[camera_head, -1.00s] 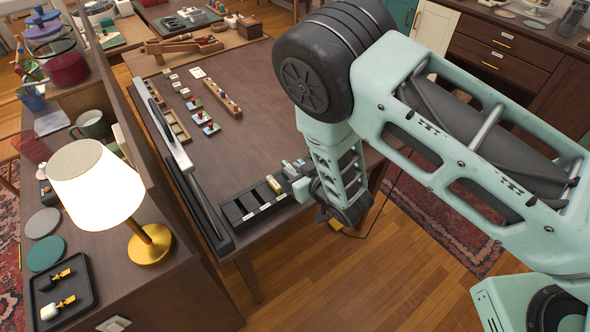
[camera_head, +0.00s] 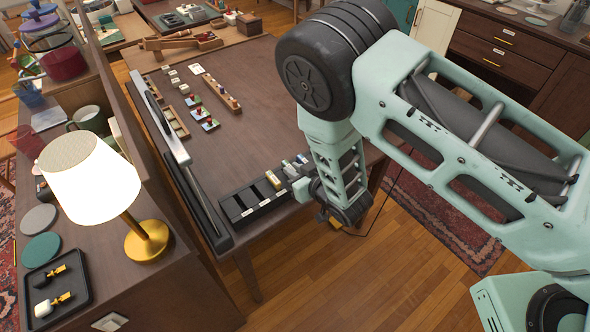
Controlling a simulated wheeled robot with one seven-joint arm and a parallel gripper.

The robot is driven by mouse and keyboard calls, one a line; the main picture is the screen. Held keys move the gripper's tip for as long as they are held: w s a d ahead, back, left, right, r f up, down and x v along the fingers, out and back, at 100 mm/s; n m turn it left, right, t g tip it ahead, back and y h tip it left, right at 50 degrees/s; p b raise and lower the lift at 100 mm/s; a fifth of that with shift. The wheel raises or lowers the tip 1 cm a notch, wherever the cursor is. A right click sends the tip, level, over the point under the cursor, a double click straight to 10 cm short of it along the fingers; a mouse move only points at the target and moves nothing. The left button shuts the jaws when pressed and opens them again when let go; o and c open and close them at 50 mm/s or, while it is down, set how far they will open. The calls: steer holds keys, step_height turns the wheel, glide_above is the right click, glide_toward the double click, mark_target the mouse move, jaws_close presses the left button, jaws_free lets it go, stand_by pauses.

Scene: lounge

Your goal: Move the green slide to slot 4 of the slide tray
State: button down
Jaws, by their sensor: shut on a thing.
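My gripper (camera_head: 304,188) is at the tray's right end, mostly hidden by my own wrist. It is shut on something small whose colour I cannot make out. I cannot pick out the green slide with certainty.
A low dark rail (camera_head: 184,170) runs along the table's left edge. Small pieces and a wooden peg strip (camera_head: 222,92) lie further back on the table (camera_head: 245,140). A lit lamp (camera_head: 90,180) stands on the left cabinet. The table's middle is clear.

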steer(key=shift+f+b, duration=0.3)
steer(key=shift+f, duration=0.15)
steer(key=c, duration=1.3)
jaws_free()
steer(key=p+v, duration=0.2)
steer(key=v, duration=0.4)
